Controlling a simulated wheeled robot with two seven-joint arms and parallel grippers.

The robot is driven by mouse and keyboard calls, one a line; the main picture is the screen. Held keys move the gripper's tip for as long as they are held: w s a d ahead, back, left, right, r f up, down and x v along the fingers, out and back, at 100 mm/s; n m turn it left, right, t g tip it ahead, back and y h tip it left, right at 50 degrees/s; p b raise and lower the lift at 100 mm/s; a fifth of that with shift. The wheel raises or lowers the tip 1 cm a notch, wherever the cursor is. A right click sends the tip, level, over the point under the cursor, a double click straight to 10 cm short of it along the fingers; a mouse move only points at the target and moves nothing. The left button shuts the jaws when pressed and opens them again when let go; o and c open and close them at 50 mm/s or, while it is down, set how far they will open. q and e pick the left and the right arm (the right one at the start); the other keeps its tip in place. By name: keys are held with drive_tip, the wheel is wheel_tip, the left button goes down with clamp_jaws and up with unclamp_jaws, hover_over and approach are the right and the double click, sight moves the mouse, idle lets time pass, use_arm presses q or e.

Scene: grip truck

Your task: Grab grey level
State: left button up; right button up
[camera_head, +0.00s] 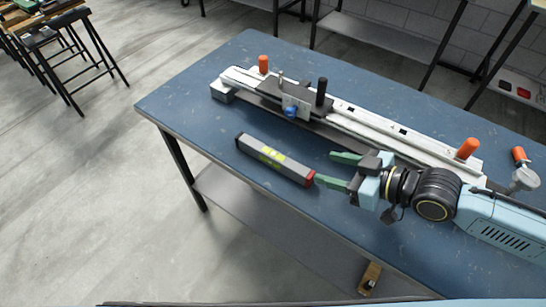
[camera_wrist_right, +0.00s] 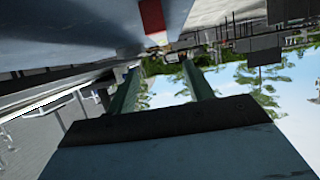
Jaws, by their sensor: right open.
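The grey level (camera_head: 272,158) lies on the blue table, with yellow-green markings in its middle and a red end cap at its right end. My right gripper (camera_head: 324,168) comes in from the right with its two green fingers spread apart and nothing between them. The nearer finger's tip is close to the level's red end; I cannot tell whether they touch. In the right wrist view the level's red and white end (camera_wrist_right: 153,18) shows at the top, beyond the two green fingers (camera_wrist_right: 165,80). My left gripper is not in view.
A long white rail fixture (camera_head: 370,125) with orange handles, a black knob and a blue knob lies along the table's far side, close behind my right gripper. The blue table (camera_head: 190,110) is clear at its left end. A small orange-topped tool (camera_head: 521,170) sits at the right.

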approach(279, 157)
drive_tip(key=shift+b+x, duration=0.45)
drive_tip(key=shift+x, duration=0.5)
drive_tip(key=shift+w+a, duration=0.35)
drive_tip(key=x, duration=0.1)
drive_tip(key=b+x, duration=0.1)
drive_tip(key=x, duration=0.1)
drive_tip(key=shift+a+f, duration=0.15)
drive_tip(key=shift+f, duration=0.15)
drive_tip(key=shift+w+a+f, duration=0.25)
drive_tip(key=shift+w+a, duration=0.2)
drive_tip(key=shift+a, duration=0.05)
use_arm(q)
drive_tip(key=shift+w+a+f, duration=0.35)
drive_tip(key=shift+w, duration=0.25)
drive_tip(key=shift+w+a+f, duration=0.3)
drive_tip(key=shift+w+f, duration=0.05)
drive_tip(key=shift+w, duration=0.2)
use_arm(e)
drive_tip(key=shift+c, duration=0.3)
clamp_jaws()
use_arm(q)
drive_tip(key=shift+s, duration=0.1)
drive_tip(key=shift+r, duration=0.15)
use_arm(e)
drive_tip(key=shift+r, duration=0.25)
